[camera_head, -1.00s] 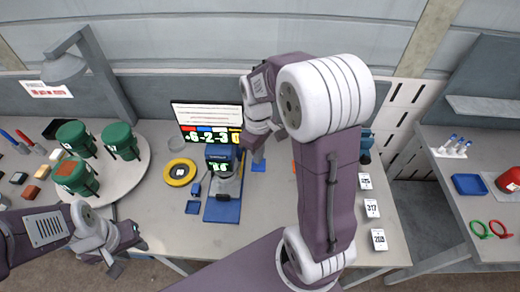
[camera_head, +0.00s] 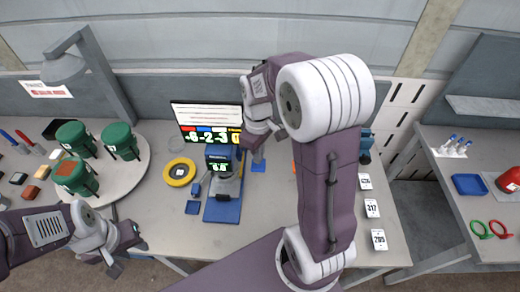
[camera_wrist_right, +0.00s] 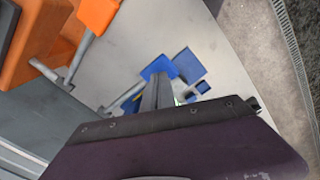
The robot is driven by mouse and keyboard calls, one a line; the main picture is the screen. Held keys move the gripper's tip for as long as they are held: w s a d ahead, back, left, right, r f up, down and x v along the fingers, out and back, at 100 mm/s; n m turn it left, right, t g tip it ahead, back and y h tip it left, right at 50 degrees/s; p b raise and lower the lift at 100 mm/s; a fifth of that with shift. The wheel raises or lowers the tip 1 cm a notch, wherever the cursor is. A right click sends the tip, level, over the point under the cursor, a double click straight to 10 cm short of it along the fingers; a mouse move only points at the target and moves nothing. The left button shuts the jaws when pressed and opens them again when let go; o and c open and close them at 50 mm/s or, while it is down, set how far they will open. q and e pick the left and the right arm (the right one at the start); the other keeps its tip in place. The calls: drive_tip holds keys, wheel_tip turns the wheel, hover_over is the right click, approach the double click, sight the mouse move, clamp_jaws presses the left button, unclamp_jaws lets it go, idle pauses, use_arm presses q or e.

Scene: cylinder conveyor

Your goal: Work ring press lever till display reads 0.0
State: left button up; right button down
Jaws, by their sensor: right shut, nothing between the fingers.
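A blue device with a small display (camera_head: 219,167) stands on a blue base (camera_head: 222,209) mid-table; its green digits look like 0.0 but are too small to be sure. My right gripper (camera_head: 257,155) is shut and empty, just right of this device and above a small blue pad. In the right wrist view its closed fingers (camera_wrist_right: 152,98) point down toward blue pads. A lever with an orange handle (camera_wrist_right: 97,14) on a grey rod stands beside an orange body (camera_wrist_right: 38,40), apart from the fingers. My left gripper (camera_head: 126,256) is open and empty at the table's front left.
A large screen (camera_head: 208,122) stands behind the device. Green containers (camera_head: 120,142) stand on a round white tray (camera_head: 130,176). Numbered cards (camera_head: 372,208) lie at the right. My right arm hides much of the table's middle.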

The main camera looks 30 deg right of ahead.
drive_tip(key=shift+f+b, duration=4.45)
drive_tip(key=shift+f, duration=1.7)
wheel_tip(320, 180, up, 16)
drive_tip(key=p, duration=1.5)
drive_tip(key=shift+f, duration=0.35)
drive_tip(key=s+a+f+m+t+b, duration=0.3)
drive_tip(key=s+a+m, duration=0.1)
drive_tip(key=s+m, duration=0.2)
wheel_tip(320, 180, down, 17)
drive_tip(key=s+g+b, duration=0.1)
drive_tip(key=s+b, duration=0.1)
drive_tip(key=b, duration=1.3)
drive_tip(key=shift+s+a+g, duration=0.25)
drive_tip(key=shift+a+g, duration=0.15)
drive_tip(key=shift+a, duration=0.05)
